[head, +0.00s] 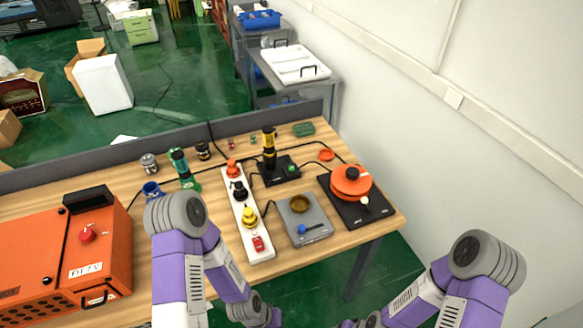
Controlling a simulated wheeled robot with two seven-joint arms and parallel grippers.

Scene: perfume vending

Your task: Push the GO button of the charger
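What looks like the charger (264,181) is a flat black base on the wooden table, right of the white strip. A black-and-yellow cylinder (269,150) stands upright on it. A small round green button (291,169) shows on the base's right part; any lettering on it is too small to read. Both of my arms show at the bottom, in front of the table, with their lower parts cut off by the frame edge. Neither gripper's fingers can be seen. Nothing of mine touches the charger.
A white strip (258,254) holds orange, black and yellow plugs and a red switch. A grey scale-like device (312,237) and a black hotplate (374,214) with an orange pot (350,184) stand to its right. A large orange box (30,258) fills the left.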

